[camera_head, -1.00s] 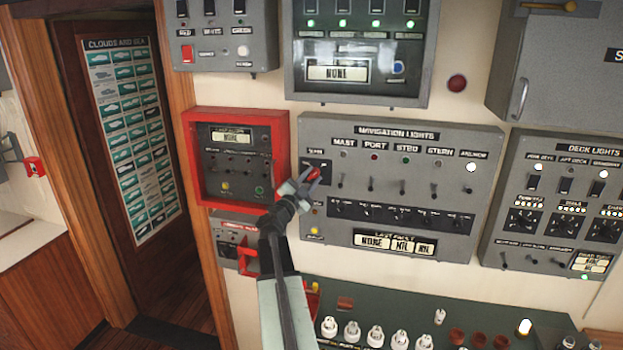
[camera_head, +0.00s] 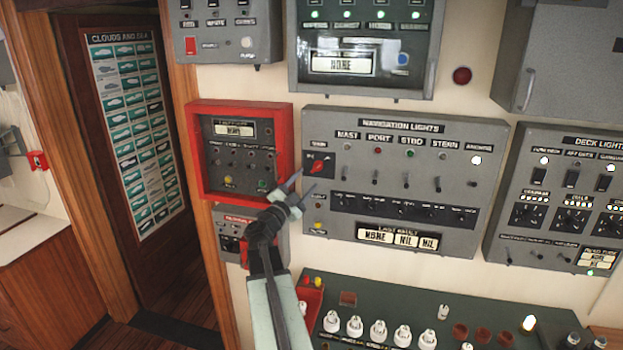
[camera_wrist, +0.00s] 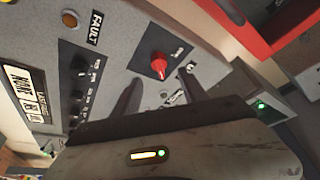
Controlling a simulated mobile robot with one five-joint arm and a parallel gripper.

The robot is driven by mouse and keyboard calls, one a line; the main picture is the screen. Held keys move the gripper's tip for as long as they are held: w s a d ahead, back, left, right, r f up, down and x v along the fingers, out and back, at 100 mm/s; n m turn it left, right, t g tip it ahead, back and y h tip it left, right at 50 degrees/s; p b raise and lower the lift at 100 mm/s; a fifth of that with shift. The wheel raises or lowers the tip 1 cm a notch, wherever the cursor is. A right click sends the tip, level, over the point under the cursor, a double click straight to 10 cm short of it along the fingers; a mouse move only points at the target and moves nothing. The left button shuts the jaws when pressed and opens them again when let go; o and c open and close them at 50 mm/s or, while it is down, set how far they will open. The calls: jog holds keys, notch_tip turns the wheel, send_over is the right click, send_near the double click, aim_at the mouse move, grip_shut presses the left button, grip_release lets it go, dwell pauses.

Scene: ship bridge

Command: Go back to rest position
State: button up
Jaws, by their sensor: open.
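My gripper (camera_head: 300,187) is open and empty in the head view, in front of the lower left part of the grey navigation lights panel (camera_head: 468,150). The red rotary knob (camera_head: 318,167) at that panel's left edge lies just above and right of the fingertips, apart from them. In the wrist view the red knob (camera_wrist: 158,66) shows beyond the two dark fingers (camera_wrist: 153,97), with nothing between them. My arm reaches up from the bottom of the head view.
A red-framed panel (camera_head: 240,104) is left of the gripper, with a smaller grey panel (camera_head: 224,222) below it. A green-topped bench (camera_head: 400,305) with white bulbs and brown pieces lies below. A doorway with a cloud chart (camera_head: 133,130) is at the left.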

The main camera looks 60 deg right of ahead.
jog(key=shift+a+f, duration=0.2)
jog(key=shift+a, duration=0.5)
